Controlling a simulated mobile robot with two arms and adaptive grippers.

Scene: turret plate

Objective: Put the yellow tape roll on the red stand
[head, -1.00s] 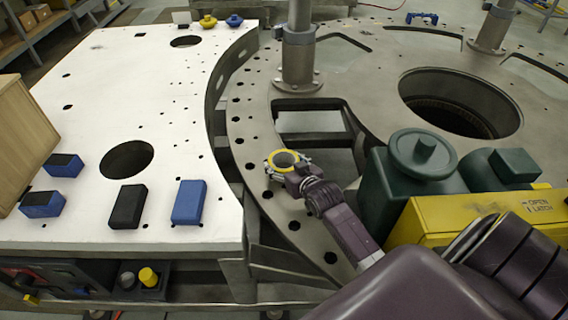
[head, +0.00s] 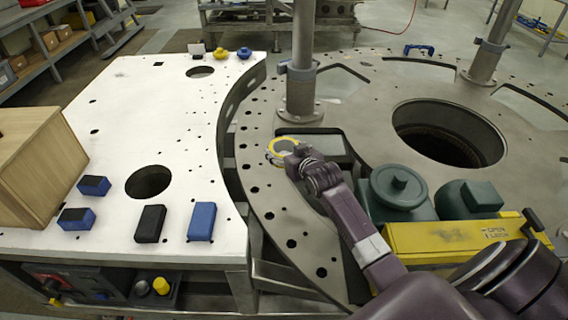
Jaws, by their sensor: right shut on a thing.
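The yellow tape roll (head: 272,149) is a yellow ring with an open middle. My right gripper (head: 284,153) is shut on it, and the fingers show at its near side and edges. Gripper and roll are over the grey ring-shaped turret plate (head: 262,185), beside the near-left corner of a rectangular cutout. I cannot tell the height of the roll above the plate. I do not make out a red stand in this view. My left gripper is not in view.
A grey post (head: 302,70) rises just behind the roll. Green housings (head: 399,187) and a yellow box (head: 450,237) stand right of my arm. The white table (head: 110,120) at left carries a wooden box (head: 45,150), blue and black blocks, and two small yellow and blue pieces.

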